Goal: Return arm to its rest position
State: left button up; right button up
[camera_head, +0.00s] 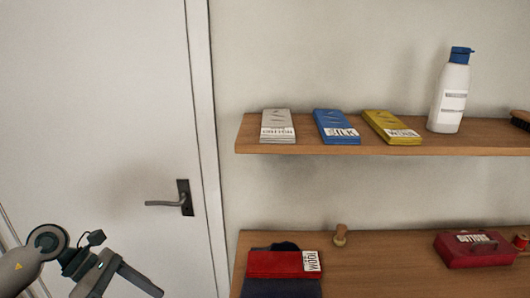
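My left arm comes in at the lower left. My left gripper (118,288) points down in front of the white door, with its two fingers spread apart. Nothing shows between the fingers, though the frame's bottom edge cuts off part of the view there. The gripper is left of the lower shelf and apart from it. My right arm and gripper are not in view.
A white door (95,110) with a dark handle (184,198) stands at left. The upper shelf (330,149) holds white, blue and yellow packets, a bottle (450,95) and a brush (521,116). The lower shelf (385,265) holds folded cloth (278,264), spools and a red box (473,251).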

pick_arm(q)
jog(key=w+d+f+n+t+h, duration=0.1)
jog(key=w+f+n+t+h, duration=0.4)
jog(key=w+f+n+t, duration=1)
jog(key=s+a+f+n+g+y, duration=0.1)
jog(key=s+a+f+n+y, duration=0.15)
jog(key=f+n, duration=0.45)
jog(key=s+a+f+n+y, duration=0.1)
jog(key=s+f+n+y, duration=0.15)
jog(key=f+n, duration=0.45)
jog(key=s+a+f+n+g+y, duration=0.15)
jog(key=f+n+y, duration=0.3)
jog(key=f, duration=0.45)
jog(key=s+f+n+g+y, duration=0.45)
jog(key=s+f+n, duration=0.45)
jog(key=s+f, duration=1.3)
jog(key=s+d+f+n+g, duration=0.1)
jog(key=s+d+f+g, duration=0.1)
jog(key=s, duration=0.6)
jog(key=s+d+f+n+g, duration=0.2)
jog(key=s+d+f, duration=0.1)
jog(key=s, duration=0.6)
jog(key=s+d+f+n+g, duration=0.2)
jog(key=s+d+f+g, duration=0.1)
jog(key=s, duration=0.6)
jog(key=shift+f, duration=0.45)
jog(key=shift+s, duration=0.1)
